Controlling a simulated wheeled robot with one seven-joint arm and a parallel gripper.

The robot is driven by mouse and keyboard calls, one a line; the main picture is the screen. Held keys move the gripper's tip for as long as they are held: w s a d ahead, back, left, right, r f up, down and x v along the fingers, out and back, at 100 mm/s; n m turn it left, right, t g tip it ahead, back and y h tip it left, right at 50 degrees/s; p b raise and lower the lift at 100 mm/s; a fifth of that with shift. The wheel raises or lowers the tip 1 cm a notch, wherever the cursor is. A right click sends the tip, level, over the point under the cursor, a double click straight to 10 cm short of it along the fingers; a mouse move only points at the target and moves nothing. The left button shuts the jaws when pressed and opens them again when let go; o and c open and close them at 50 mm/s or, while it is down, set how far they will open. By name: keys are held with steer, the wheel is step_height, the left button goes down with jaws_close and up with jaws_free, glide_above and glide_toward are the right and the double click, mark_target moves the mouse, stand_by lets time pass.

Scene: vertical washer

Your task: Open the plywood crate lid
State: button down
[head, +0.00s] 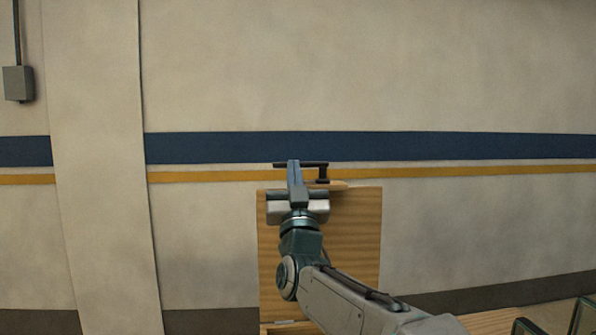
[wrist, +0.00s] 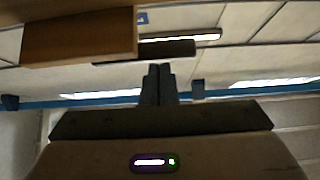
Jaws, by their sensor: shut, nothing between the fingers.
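The plywood crate lid (head: 345,240) stands roughly upright in the head view, behind my arm. A black bar handle (head: 312,165) sits at its top edge on a short post. My gripper (head: 294,166) is shut and empty, its fingers pointing up in front of the handle bar. In the wrist view the closed fingertips (wrist: 158,70) are just below the dark handle bar (wrist: 150,51), and part of the plywood lid (wrist: 80,38) shows at upper left. I cannot tell whether the fingers touch the bar. The crate body is mostly hidden or out of frame.
A beige wall (head: 480,230) with blue and yellow stripes stands behind the lid. A pillar (head: 100,180) and a grey box (head: 18,83) are at left. Partly cut-off green objects (head: 530,326) are at lower right. Space beside the lid looks free.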

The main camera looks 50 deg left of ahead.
steer(key=shift+g+h, duration=0.4)
steer(key=shift+h, duration=0.3)
steer(key=w+a+p, duration=0.1)
steer(key=a+p, duration=0.1)
steer(key=a, duration=0.1)
steer(key=w+a+p, duration=0.1)
steer(key=shift+w+a+r+p, duration=0.15)
steer(key=shift+w+r+p, duration=0.1)
steer(key=shift+w+p, duration=0.05)
steer(key=shift+w+a+f, duration=0.2)
steer(key=shift+w+a, duration=0.05)
steer(key=shift+a, duration=0.15)
steer(key=shift+d+f, duration=0.1)
steer(key=shift+s+d+b, duration=0.2)
steer(key=shift+d+b, duration=0.3)
steer(key=shift+b, duration=0.25)
steer(key=s+d+r+b+v, duration=0.1)
steer(key=r+b+v, duration=0.1)
steer(key=b+v, duration=0.5)
steer(key=v, duration=0.4)
steer(key=shift+d, duration=0.35)
steer(key=shift+f, duration=0.15)
